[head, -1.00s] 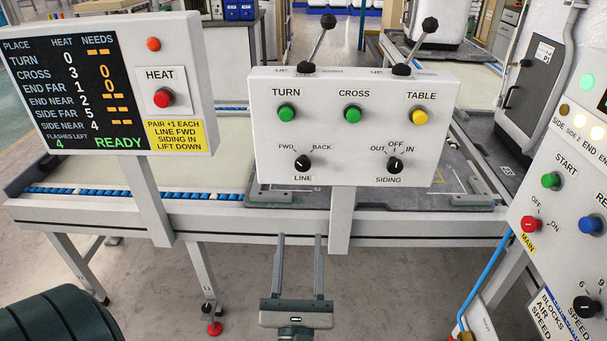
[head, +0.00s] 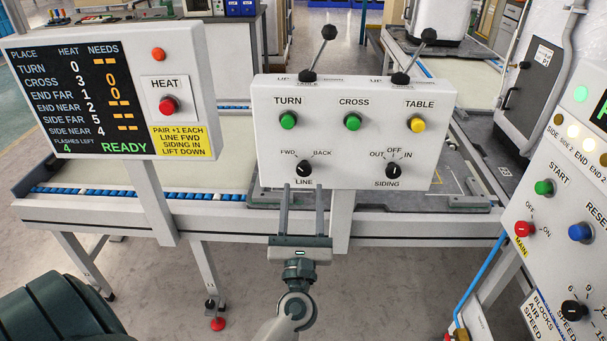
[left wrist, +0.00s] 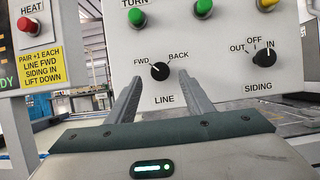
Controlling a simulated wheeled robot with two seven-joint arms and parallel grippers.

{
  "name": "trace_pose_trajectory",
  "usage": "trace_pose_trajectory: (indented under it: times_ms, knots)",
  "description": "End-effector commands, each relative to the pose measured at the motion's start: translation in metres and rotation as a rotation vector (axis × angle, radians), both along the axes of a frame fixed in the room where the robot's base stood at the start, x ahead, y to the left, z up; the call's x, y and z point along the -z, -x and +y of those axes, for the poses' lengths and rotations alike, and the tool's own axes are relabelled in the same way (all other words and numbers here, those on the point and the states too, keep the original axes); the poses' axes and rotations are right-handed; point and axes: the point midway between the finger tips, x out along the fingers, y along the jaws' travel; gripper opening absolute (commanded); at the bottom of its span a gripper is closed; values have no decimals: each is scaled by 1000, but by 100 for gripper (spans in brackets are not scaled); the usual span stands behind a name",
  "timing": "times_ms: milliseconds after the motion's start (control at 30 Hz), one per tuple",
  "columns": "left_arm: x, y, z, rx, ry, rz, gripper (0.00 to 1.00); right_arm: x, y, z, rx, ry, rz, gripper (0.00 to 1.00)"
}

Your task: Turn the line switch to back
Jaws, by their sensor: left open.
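The LINE switch (head: 303,170) is a black round knob low on the left of the white control box (head: 350,150). It also shows in the left wrist view (left wrist: 160,71). FWD is marked at its upper left and BACK at its upper right; its pale mark appears to lean toward FWD. My left gripper (head: 303,187) is open and empty, its fingers pointing at the box just below the knob. In the left wrist view the fingertips (left wrist: 159,76) stand either side of the knob, apparently not touching it. My right gripper is not in view.
The SIDING knob (head: 393,171) sits right of LINE on the same box. Green TURN (head: 288,121) and CROSS (head: 352,122) buttons and a yellow TABLE button (head: 418,125) are above. Two levers rise from its top. A HEAT panel (head: 167,105) stands left, another panel (head: 560,215) right.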

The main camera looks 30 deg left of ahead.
Motion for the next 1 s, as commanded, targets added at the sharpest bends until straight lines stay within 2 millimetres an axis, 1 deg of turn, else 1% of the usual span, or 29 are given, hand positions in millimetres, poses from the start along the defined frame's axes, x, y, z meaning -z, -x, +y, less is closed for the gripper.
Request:
trace_pose_trajectory:
  times_ms: [33, 200, 300, 500, 767, 867, 900, 933, 1000]
  knots:
    - [-7, -6, 4, -1, -2, -2, 47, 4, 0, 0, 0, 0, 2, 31]
    - [-14, -24, 14, 1, -2, -1, 47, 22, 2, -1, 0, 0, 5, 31]
    - [-17, -31, 19, 1, -1, -1, 47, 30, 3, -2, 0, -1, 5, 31]
    - [-19, -37, 23, 0, -1, -1, 47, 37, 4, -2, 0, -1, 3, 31]
    - [-18, -37, 23, 0, 0, 0, 47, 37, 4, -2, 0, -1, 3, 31]
    - [-18, -37, 23, 0, 0, 0, 26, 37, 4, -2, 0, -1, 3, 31]
    - [-18, -37, 23, 0, 0, 0, 16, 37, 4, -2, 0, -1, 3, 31]
    - [-18, -37, 23, 0, 0, 0, 9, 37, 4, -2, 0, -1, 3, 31]
    - [-18, -37, 23, 0, 0, 0, 7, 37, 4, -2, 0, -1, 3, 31]
